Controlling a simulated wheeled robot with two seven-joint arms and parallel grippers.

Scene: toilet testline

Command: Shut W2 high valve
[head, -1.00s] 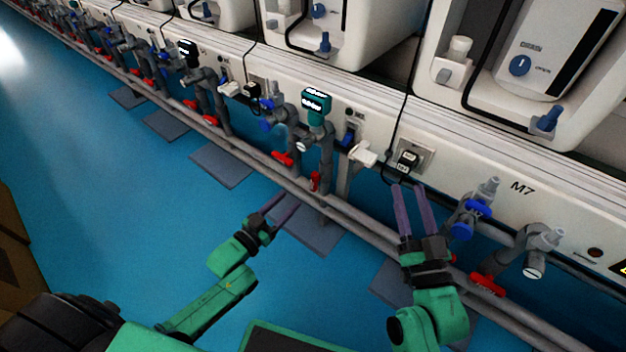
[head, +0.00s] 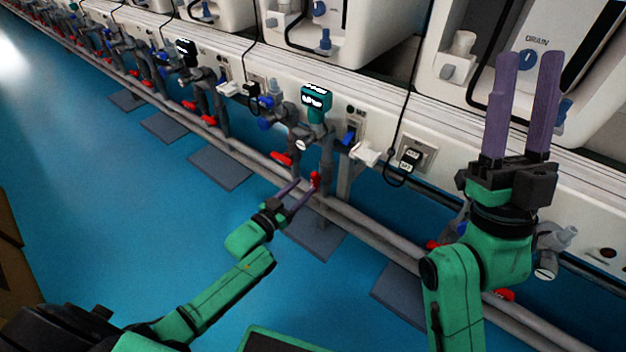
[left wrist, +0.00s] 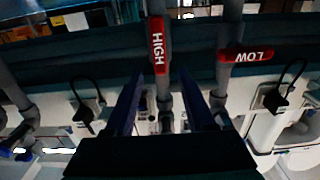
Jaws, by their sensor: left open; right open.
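The red valve handle marked HIGH (left wrist: 158,45) lies in line with its grey pipe in the left wrist view. It shows in the head view as a small upright red handle (head: 315,180). My left gripper (head: 306,186) is open just in front of it. In the left wrist view the handle appears between my left fingers (left wrist: 160,88), with no visible contact. A second red handle marked LOW (left wrist: 246,55) sits crosswise on the neighbouring pipe, also seen in the head view (head: 281,159). My right gripper (head: 528,60) is open, empty and raised at the right. No W2 label is readable.
A long grey rail (head: 365,230) runs in front of the pipes. A teal meter (head: 316,100) stands above the valve. A white panel with a socket (head: 411,158) lies behind. The blue floor (head: 110,200) at left is clear.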

